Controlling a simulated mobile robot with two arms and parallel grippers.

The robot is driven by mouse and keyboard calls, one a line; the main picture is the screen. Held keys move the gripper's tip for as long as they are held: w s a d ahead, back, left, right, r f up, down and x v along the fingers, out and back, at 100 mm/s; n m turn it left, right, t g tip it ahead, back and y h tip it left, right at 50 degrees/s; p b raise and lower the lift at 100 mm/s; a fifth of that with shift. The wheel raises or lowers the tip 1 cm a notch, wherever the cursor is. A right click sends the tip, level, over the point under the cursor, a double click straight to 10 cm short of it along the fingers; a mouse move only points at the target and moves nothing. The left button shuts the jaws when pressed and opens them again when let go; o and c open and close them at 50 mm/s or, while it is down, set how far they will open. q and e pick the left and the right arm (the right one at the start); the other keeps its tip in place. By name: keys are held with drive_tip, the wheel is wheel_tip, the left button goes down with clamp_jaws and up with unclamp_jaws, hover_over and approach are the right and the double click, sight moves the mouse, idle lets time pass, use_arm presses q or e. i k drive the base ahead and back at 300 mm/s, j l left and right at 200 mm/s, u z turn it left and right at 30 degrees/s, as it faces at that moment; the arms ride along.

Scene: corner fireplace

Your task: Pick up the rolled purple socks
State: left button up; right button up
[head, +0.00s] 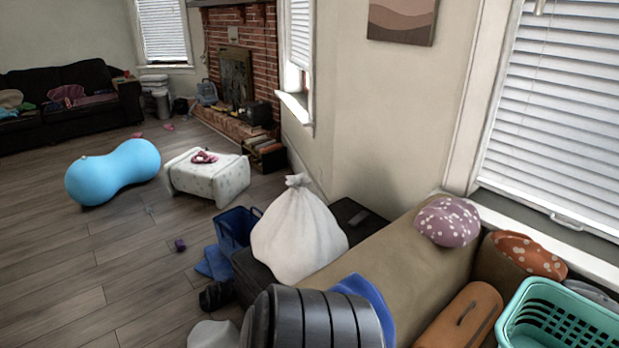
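A small purple bundle (180,245), which looks like the rolled purple socks, lies on the wood floor left of the blue bin. It is small in the head view, so its rolled shape is hard to make out. Nothing touches it and open floor surrounds it. Neither of my grippers shows in the head view.
A blue bin (236,227), blue cloth (216,262) and white sack (298,235) stand right of the bundle. A white ottoman (207,178) and blue peanut ball (113,171) are beyond. A black ribbed object (318,322) and tan sofa (400,270) fill the near right. Floor at left is clear.

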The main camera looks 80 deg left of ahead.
sight(179, 244)
drive_tip(key=u, duration=3.75)
drive_tip(key=i+u, duration=0.15)
drive_tip(key=i, duration=2.3)
drive_tip(key=j, duration=0.1)
